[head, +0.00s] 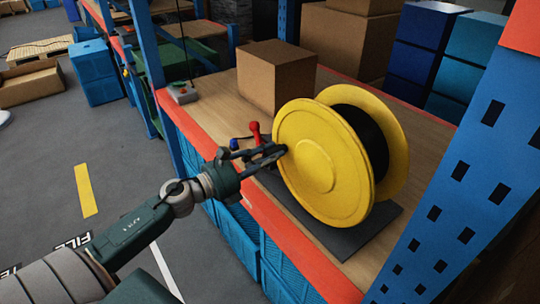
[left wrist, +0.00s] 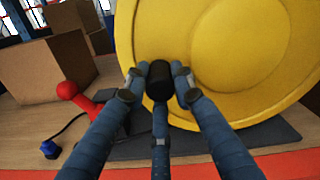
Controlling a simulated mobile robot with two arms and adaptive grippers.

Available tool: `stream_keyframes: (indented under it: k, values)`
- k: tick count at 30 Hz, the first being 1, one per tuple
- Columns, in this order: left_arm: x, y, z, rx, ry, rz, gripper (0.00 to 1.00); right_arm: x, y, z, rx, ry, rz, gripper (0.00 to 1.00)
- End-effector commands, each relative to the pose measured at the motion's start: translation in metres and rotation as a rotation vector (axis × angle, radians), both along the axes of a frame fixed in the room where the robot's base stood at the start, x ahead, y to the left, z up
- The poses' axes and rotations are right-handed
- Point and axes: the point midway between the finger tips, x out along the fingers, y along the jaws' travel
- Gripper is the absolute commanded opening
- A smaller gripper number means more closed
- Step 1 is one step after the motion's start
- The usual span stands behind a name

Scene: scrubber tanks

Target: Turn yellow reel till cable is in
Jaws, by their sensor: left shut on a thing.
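The yellow reel (head: 318,165) stands upright on a dark base plate (head: 358,236) on the wooden shelf. Black cable (head: 368,140) is wound between its two discs. My left gripper (head: 280,150) is at the near disc's left edge. In the left wrist view its fingers (left wrist: 160,80) are shut around a short black crank knob (left wrist: 160,82) in front of the yellow disc (left wrist: 235,55). A red-handled lever (head: 255,133) stands just behind the gripper. A blue plug (left wrist: 50,149) on a dark cord lies on the shelf. My right gripper is not in view.
A cardboard box (head: 275,77) stands behind the reel. A small grey control box (head: 183,92) sits at the shelf's far left. A blue upright post (head: 450,190) rises at the right. The shelf's front edge is orange (head: 280,228), with blue crates below.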

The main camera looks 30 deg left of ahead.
Motion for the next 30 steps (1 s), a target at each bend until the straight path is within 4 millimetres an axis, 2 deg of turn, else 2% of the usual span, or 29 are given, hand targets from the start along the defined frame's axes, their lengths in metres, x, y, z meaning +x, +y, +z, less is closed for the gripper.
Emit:
stream_keyframes:
  k: [1,2,4,13,17,20,30]
  values:
    - [0.000,0.000,0.001,0.000,-0.001,-0.001,0.00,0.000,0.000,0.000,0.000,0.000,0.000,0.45]
    - [0.000,0.000,0.001,0.000,-0.001,-0.001,0.28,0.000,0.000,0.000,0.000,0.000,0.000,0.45]
    - [0.000,0.000,0.001,0.000,-0.001,-0.001,0.42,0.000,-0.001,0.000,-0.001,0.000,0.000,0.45]
    - [-0.001,0.000,0.000,-0.001,0.000,0.000,0.43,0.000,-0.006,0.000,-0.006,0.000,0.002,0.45]
    - [-0.009,0.003,-0.001,-0.003,0.002,0.000,0.43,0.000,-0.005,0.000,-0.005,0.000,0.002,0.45]
    - [-0.023,0.008,-0.002,-0.004,0.003,0.001,0.43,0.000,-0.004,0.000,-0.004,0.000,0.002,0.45]
    - [-0.089,0.032,-0.001,-0.001,0.002,0.001,0.43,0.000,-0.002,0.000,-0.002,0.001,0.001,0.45]
